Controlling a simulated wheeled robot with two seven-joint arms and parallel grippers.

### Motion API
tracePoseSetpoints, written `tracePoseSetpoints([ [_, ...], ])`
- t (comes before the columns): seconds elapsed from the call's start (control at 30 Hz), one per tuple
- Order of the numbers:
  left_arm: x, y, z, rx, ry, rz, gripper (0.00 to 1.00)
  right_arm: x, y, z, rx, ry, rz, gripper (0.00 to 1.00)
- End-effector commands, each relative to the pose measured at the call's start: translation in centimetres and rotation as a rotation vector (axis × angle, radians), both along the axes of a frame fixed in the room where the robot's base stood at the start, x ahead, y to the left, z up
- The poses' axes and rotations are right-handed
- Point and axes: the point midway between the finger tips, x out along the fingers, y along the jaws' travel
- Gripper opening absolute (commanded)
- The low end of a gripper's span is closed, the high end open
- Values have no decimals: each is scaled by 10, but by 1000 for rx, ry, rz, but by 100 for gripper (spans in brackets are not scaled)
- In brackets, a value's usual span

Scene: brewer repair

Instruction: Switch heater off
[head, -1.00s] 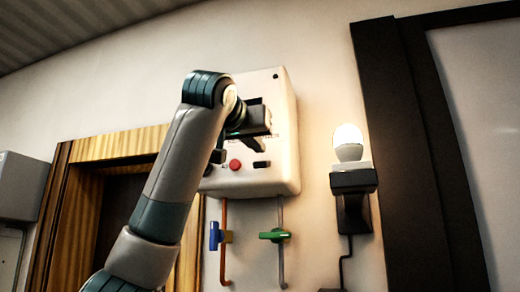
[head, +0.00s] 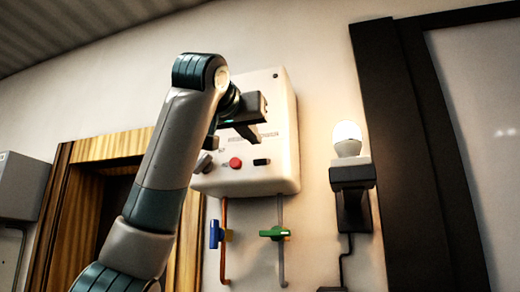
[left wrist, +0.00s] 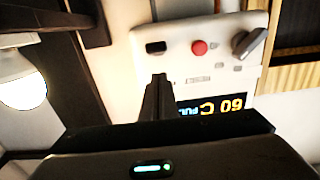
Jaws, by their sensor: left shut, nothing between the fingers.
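The heater is a white box (head: 285,172) on the wall, with a red round button (head: 236,162), a black switch (head: 262,161) and a dark grey knob (head: 203,163) along its lower front. My left gripper (head: 257,141) is shut and empty in front of the upper part of the box. In the left wrist view, its shut fingers (left wrist: 158,80) point toward the black switch (left wrist: 156,47), with a visible gap. The red button (left wrist: 199,47), the tilted knob (left wrist: 249,44) and an orange "60 C" display (left wrist: 212,105), upside down and partly hidden, also show there. My right gripper is out of view.
Below the box are two pipes with a blue valve handle (head: 214,235) and a green one (head: 274,233). A white bulb (head: 347,138) sits on a dark wall bracket (head: 353,180) to the right. A wooden door frame (head: 62,210) stands left, a dark frame (head: 400,130) right.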

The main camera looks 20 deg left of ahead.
Motion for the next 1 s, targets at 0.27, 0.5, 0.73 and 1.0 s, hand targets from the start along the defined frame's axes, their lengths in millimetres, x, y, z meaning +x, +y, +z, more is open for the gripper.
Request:
tracePoseSetpoints([
  [0.27,-24,1,-2,0,-1,-1,0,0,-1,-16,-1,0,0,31],
  [0.5,-42,2,-1,-1,-1,0,0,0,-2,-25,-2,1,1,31],
  [0.73,-46,2,0,-1,0,0,0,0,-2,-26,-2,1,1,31],
  [1.0,-46,2,0,-1,0,0,0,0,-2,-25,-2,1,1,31],
])
